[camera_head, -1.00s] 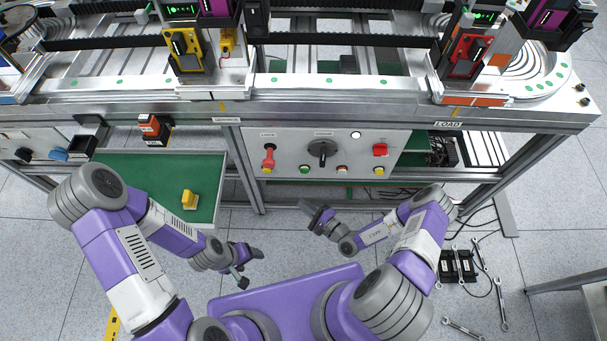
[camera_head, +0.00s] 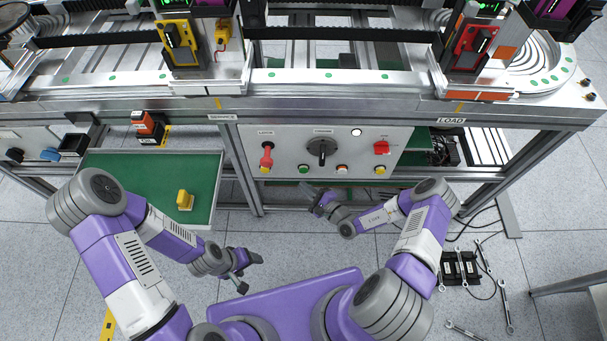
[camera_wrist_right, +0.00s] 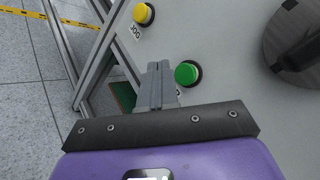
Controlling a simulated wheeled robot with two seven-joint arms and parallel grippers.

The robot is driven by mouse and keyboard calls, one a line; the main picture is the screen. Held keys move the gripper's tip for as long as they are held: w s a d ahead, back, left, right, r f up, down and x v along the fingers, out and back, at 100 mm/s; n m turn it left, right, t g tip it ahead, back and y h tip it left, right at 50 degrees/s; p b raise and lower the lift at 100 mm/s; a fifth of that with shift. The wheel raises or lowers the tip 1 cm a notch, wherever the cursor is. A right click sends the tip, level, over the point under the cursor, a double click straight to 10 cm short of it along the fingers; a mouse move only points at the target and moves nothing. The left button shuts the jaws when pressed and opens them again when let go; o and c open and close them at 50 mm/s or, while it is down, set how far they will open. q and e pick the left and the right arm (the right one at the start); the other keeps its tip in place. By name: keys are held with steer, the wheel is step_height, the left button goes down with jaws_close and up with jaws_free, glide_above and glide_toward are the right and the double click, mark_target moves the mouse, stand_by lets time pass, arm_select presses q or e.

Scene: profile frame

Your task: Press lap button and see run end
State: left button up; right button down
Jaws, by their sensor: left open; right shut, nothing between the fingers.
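The control panel (camera_head: 285,145) on the bench front carries a row of small buttons. A yellow button is at the left (camera_head: 265,170), then a green button (camera_head: 304,169), an orange-red button (camera_head: 342,168) and another yellow button (camera_head: 380,170). Their labels are too small to read in the head view. The right wrist view shows the yellow button (camera_wrist_right: 143,14) marked JOG, and the green button (camera_wrist_right: 187,73). My right gripper (camera_wrist_right: 156,66) is shut and empty, its tips just left of the green button there; contact cannot be told. My left gripper (camera_head: 253,270) is open and empty, away from the panel.
The panel also has a red lever (camera_head: 267,155), a black rotary knob (camera_head: 321,152), a white lamp (camera_head: 356,132) and a red switch (camera_head: 381,147). A green tray (camera_head: 110,165) holding a yellow piece (camera_head: 184,200) lies left. Conveyor carriages (camera_head: 180,45) stand above.

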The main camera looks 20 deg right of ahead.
mark_target(304, 171)
steer(key=shift+w+d, duration=0.2)
steer(key=shift+w, duration=0.4)
steer(key=shift+w+d, duration=0.15)
steer(key=shift+w, duration=0.4)
steer(key=shift+w, duration=0.1)
stand_by(1.2)
steer(key=shift+w+d, duration=0.1)
steer(key=shift+w, duration=0.2)
